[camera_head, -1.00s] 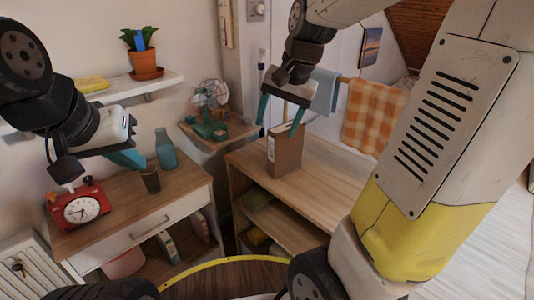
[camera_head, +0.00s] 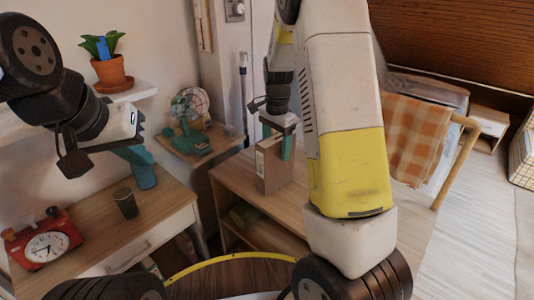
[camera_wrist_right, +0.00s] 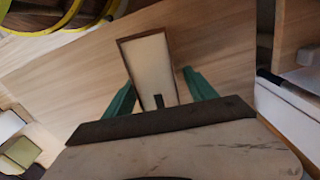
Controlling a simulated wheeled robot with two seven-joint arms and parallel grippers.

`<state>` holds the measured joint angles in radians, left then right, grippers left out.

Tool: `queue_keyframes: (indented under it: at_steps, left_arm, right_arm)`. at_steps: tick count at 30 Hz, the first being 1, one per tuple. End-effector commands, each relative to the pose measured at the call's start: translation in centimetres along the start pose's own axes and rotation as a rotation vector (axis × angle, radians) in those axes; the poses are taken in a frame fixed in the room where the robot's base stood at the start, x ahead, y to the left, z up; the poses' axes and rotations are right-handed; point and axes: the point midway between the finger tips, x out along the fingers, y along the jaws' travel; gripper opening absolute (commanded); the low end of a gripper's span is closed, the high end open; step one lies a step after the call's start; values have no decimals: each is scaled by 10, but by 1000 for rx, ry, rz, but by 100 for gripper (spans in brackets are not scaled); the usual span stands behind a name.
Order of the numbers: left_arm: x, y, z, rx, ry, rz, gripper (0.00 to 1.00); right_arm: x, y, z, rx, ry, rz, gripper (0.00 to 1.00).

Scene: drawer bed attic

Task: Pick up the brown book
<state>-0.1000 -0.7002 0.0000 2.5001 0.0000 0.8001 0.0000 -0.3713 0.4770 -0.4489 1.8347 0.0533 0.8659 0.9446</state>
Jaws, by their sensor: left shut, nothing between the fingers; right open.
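The brown book (camera_head: 272,168) stands upright on the wooden shelf unit (camera_head: 240,178). My right gripper (camera_head: 277,143) is open and points down at the book's top in the head view. In the right wrist view the book (camera_wrist_right: 149,68) shows its pale page edges inside a brown cover, between the two teal fingers of the gripper (camera_wrist_right: 160,93). A gap shows on each side, so the fingers look apart from it. My right arm hides part of the shelf unit. My left gripper (camera_head: 146,178) is shut and empty above the left dresser.
A teal fan (camera_head: 188,115) stands on a corner shelf. An orange checked cloth (camera_head: 408,138) hangs on a rail at right. The shelf top around the book is clear.

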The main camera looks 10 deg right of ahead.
Motion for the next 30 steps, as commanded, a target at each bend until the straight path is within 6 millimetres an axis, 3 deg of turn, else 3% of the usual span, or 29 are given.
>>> queue_keyframes:
  at_steps: [6, 15, 25, 30]
  left_arm:
    - [0, 0, 0, 0, 0, 0, 0]
    - [0, 0, 0, 0, 0, 0, 0]
    - [0, 0, 0, 0, 0, 0, 0]
    - [0, 0, 0, 0, 0, 0, 0]
  right_arm:
    - [30, 1, 3, -1, -1, 2, 65]
    - [34, 1, 2, -2, 0, 0, 64]
    - [33, 1, 2, -2, 0, 0, 0]
    - [32, 0, 2, -2, 0, -2, 0]
